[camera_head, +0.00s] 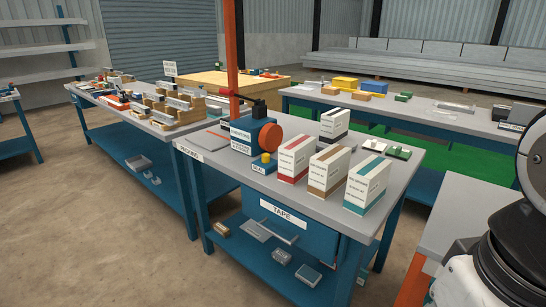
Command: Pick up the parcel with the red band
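The parcel with the red band (294,160) stands upright on the grey packing table (285,193). It is a white box with a dark red stripe near its top and printed text on its front. A parcel with a brown band (328,171) stands just to its right, and one with a teal band (367,184) is farther right. A parcel with a dark band (334,124) stands behind them. Part of my arm shows at the right edge, apart from the parcels. My gripper is not in view.
A blue machine with an orange disc (270,137) and a yellow-topped button box (264,164) stand left of the red-banded parcel. An orange post (231,50) rises behind. Small items (388,149) lie at right. The table's front edge is mostly clear.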

